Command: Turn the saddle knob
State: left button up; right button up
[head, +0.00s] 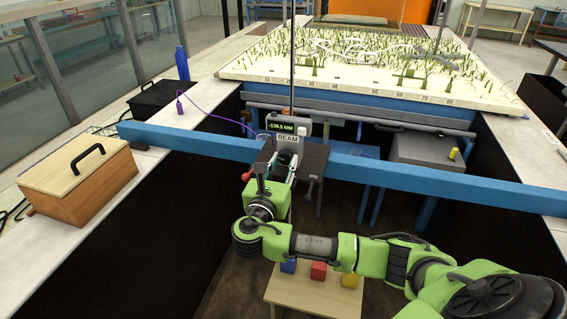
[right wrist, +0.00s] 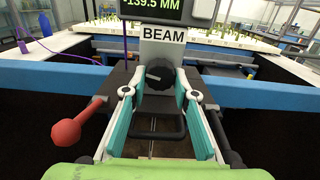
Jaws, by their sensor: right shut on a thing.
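The saddle (head: 313,155) sits across the blue beam and carries a white block labelled BEAM (right wrist: 163,33). The saddle knob (right wrist: 160,75) is a dark round knob on the block's near face, below the label. The display (head: 281,126) above reads -139.5 MM. My left gripper is not in view.
A red-ended lever (right wrist: 68,132) sticks out left of the saddle. The blue beam (head: 430,178) spans the flume. A wooden box (head: 85,180) stands on the left ledge. Coloured blocks (head: 318,270) stand on a small table below. A planted bed (head: 360,62) lies beyond.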

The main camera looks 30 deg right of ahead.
jog(key=shift+m, duration=1.1)
jog(key=m, duration=0.2)
jog(key=shift+a+f+m, duration=0.1)
jog(key=shift+m, duration=0.2)
jog(key=m+b, duration=0.1)
jog(key=m, duration=0.1)
jog(key=shift+m, duration=0.4)
jog(key=m+b, duration=0.1)
jog(key=m, duration=0.1)
jog(key=shift+w+m+b, duration=0.1)
jog(key=shift+m+b, duration=0.25)
jog(key=shift+m, duration=0.05)
jog(key=m+b, duration=0.1)
jog(key=m, duration=0.1)
jog(key=shift+m+b, duration=0.3)
jog(key=shift+b, duration=0.05)
jog(key=m+b, duration=0.2)
jog(key=m, duration=0.1)
jog(key=shift+m+b, duration=0.3)
jog(key=m+b, duration=0.3)
jog(key=shift+m, duration=0.4)
jog(key=shift+r+m+b, duration=0.2)
jog(key=shift+m+b, duration=0.35)
jog(key=shift+m, duration=0.25)
